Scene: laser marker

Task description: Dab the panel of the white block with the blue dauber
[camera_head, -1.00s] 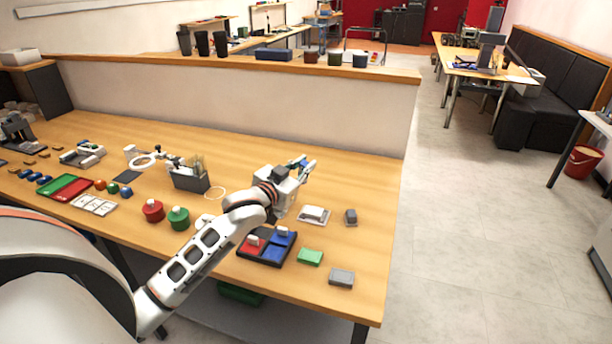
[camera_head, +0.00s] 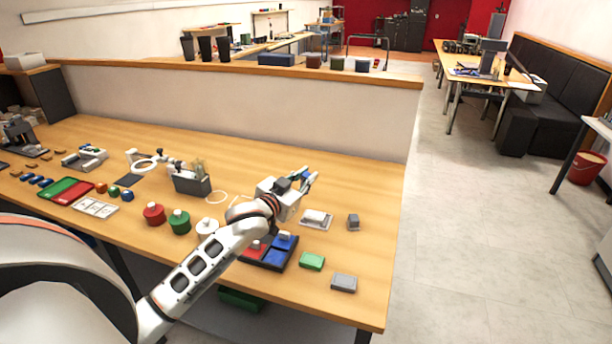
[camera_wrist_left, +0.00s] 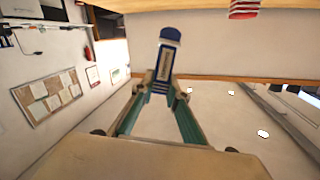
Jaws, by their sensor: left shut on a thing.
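My left gripper (camera_head: 306,180) is above the right part of the wooden table, with its fingers pointing to the upper right. In the left wrist view its two fingers with green pads are closed around the blue dauber (camera_wrist_left: 164,66). The dauber has a blue cap and a blue-and-white body. In the head view only a small blue part of it shows at the fingertips. A white block (camera_head: 317,219) with a pale top lies on the table just below the gripper in the picture. The gripper appears apart from it. My right gripper is not in view.
A small grey block (camera_head: 353,222) stands right of the white block. A dark tray with red and blue pads (camera_head: 280,257) is partly hidden by my arm. A green block (camera_head: 312,262) and a grey box (camera_head: 344,283) lie nearer the front edge. A low partition (camera_head: 250,115) backs the table.

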